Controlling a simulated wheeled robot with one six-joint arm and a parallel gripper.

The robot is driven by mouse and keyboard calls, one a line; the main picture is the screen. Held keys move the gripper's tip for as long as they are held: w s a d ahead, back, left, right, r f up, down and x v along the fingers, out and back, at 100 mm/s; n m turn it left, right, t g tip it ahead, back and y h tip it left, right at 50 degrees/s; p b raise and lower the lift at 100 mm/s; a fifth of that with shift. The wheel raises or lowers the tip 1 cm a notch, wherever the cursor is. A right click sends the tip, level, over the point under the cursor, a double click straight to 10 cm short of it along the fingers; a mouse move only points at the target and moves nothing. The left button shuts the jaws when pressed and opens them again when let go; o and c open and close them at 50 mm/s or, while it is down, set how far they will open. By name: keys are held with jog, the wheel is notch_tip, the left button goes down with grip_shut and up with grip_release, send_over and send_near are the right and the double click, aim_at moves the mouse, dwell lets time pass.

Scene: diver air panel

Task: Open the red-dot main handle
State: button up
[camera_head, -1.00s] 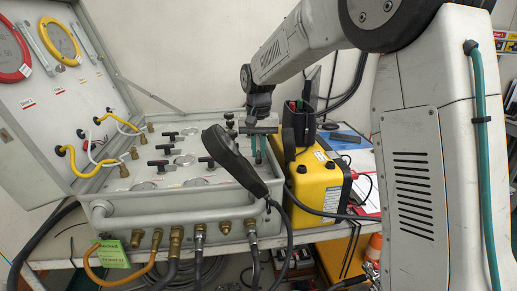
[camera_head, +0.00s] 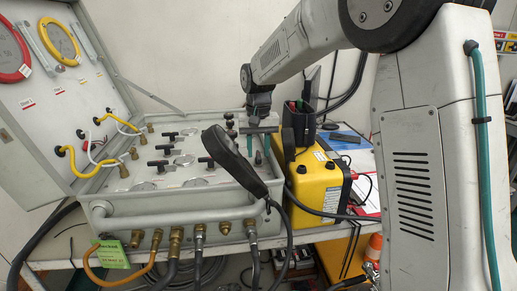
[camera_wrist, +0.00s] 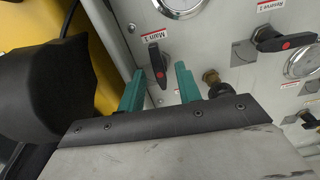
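In the wrist view, the main handle (camera_wrist: 158,60) is a black lever with a red dot near its lower end, beside a label reading "Main 1". It points down the picture, tilted slightly, on the light grey panel (camera_wrist: 222,50). My gripper (camera_wrist: 160,69) has its two teal fingers spread apart, with the lever's dotted end between the fingertips in the picture. I cannot tell whether either finger touches it. In the head view my gripper (camera_head: 260,148) hangs over the right end of the panel, and I cannot make out this handle there.
A red-dotted lever labelled Reserve 1 (camera_wrist: 285,42) and a brass fitting with a black knob (camera_wrist: 217,85) are to the right. A black handset (camera_head: 232,158) rests across the panel front. A yellow case (camera_head: 320,185) stands close on the right.

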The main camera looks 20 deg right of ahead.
aim_at(258, 154)
notch_tip(258, 154, up, 8)
jog(key=shift+f, duration=0.1)
dwell(0.4)
